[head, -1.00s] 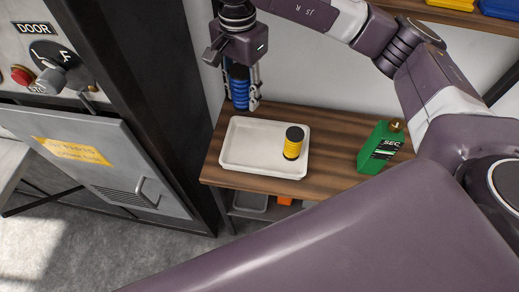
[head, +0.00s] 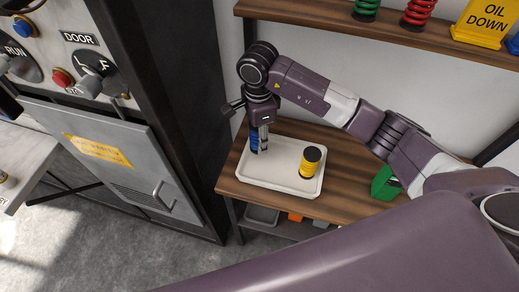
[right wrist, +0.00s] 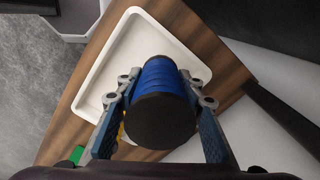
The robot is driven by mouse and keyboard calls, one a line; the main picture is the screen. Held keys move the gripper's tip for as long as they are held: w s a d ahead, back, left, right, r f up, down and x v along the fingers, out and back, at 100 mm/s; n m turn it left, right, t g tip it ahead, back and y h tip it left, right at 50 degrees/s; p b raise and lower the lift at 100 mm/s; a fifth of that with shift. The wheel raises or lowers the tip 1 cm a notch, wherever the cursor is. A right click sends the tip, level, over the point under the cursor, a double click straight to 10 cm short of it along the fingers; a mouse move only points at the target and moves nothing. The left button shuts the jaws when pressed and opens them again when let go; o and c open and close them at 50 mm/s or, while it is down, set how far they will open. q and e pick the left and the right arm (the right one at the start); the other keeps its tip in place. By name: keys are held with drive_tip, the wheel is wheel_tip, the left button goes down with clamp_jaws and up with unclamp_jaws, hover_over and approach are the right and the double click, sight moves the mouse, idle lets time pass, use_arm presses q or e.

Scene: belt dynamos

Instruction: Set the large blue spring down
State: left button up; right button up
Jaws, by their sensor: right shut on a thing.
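My right gripper (head: 262,141) points down at the back left part of a white tray (head: 268,173). It is shut on the large blue spring (head: 253,143), which is upright. In the right wrist view the blue spring (right wrist: 160,76), with a black end cap, sits between both fingers (right wrist: 160,110), over the tray (right wrist: 125,55). I cannot tell whether its lower end touches the tray floor. A yellow spring with black ends (head: 309,164) stands in the tray's right part. My left gripper is not in view.
The tray rests on a wooden table (head: 345,205). The tray's middle front is free.

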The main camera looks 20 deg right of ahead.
wheel_tip(320, 180, down, 3)
drive_tip(key=shift+a+f, duration=0.1)
drive_tip(key=shift+f, duration=0.05)
wheel_tip(320, 180, down, 3)
drive_tip(key=shift+f+p, duration=0.2)
drive_tip(key=shift+p, duration=0.45)
drive_tip(key=shift+f, duration=0.4)
drive_tip(key=shift+f, duration=0.1)
drive_tip(key=o, duration=1.4)
drive_tip(key=shift+o, duration=0.2)
